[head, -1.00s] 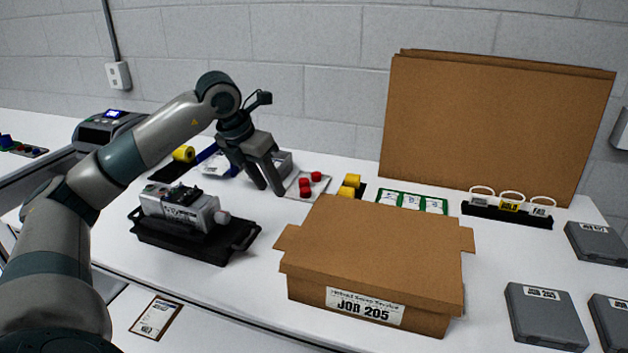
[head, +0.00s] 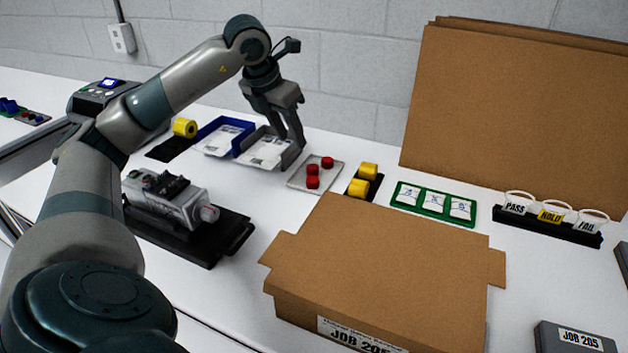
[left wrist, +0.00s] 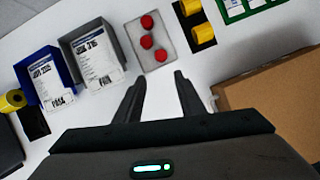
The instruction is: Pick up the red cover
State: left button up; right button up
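Three red covers (head: 312,182) stand on a pale grey tray (head: 298,184) in the middle of the table. They also show in the left wrist view, one cover (left wrist: 147,41) in the middle of the tray. My left gripper (head: 292,152) is beside the tray, to its left in the head view, and above the table. Its fingers (left wrist: 159,85) are spread apart with nothing between them in the left wrist view. The covers lie beyond the fingertips there, untouched. My right gripper is not in view.
A blue bin (head: 222,135) and a grey bin (head: 262,160) with papers stand left of the tray. Yellow caps (head: 359,188) are on its right. A cardboard box (head: 385,265) is in front. A servo unit (head: 165,200) rests on a black tray (head: 215,245).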

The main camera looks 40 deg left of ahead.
aim_at(313, 183)
pick_arm(q)
jog(key=shift+f, duration=0.1)
